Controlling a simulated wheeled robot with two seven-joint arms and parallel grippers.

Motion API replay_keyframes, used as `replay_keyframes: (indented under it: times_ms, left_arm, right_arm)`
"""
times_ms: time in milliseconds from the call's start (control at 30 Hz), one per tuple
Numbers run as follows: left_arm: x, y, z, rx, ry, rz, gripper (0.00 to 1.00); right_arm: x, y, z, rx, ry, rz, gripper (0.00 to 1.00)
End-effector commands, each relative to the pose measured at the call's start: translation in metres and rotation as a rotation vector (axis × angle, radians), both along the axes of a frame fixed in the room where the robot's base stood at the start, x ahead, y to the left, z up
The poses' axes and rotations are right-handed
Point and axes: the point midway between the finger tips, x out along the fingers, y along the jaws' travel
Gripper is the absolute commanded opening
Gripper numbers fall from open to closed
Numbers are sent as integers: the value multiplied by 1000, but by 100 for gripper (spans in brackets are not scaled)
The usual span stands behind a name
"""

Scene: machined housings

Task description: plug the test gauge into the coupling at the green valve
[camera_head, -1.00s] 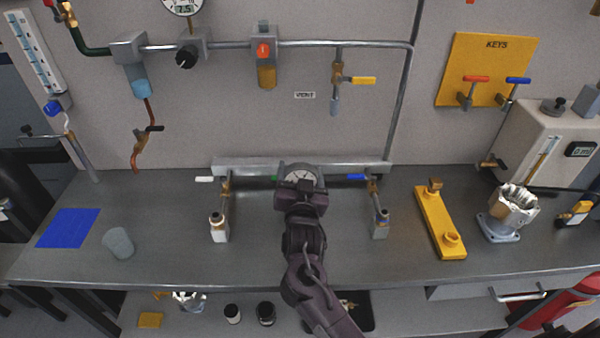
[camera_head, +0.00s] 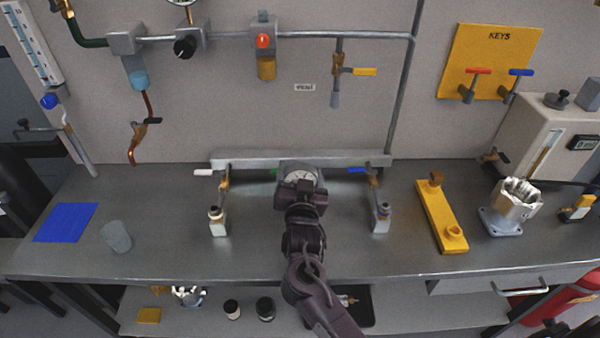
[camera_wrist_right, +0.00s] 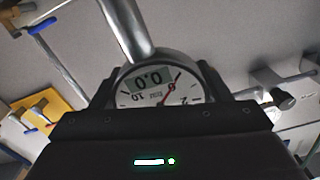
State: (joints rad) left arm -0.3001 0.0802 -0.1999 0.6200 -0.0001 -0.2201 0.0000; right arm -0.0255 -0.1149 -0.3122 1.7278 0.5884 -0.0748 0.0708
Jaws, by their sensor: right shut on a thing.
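The test gauge (camera_head: 299,176), round with a white dial, is held in my right gripper (camera_head: 300,192) over the middle of the bench, in front of the grey manifold. In the right wrist view the gauge (camera_wrist_right: 160,92) sits between the two dark fingers, its display reading 0.0. The green valve (camera_head: 274,170) shows only as a sliver of handle left of the gauge. Its coupling is hidden behind the gauge and gripper, so I cannot tell whether they touch. My left gripper is out of view.
A white-handled valve (camera_head: 203,172) and a blue-handled valve (camera_head: 357,170) flank the middle, each with a coupling reaching forward. A yellow bracket (camera_head: 440,215) and a metal housing (camera_head: 512,205) stand right. A cup (camera_head: 117,237) and blue mat (camera_head: 65,222) lie left.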

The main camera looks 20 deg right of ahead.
Motion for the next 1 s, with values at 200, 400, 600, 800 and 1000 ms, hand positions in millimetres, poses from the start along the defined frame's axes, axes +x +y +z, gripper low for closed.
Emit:
replay_keyframes:
  times_ms: [200, 400, 600, 800, 1000]
  left_arm:
    - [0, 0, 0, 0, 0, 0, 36]
    - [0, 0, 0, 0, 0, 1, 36]
    - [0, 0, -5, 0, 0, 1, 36]
    - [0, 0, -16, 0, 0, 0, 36]
    - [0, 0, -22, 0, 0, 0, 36]
  right_arm:
    - [0, 0, 0, 0, 0, 0, 95]
    - [0, 0, 0, 0, 0, 0, 95]
    - [-11, 3, -3, 1, 2, 1, 95]
    - [-44, 13, -5, 3, 2, 2, 95]
    - [-69, 20, -3, 0, 1, 0, 95]
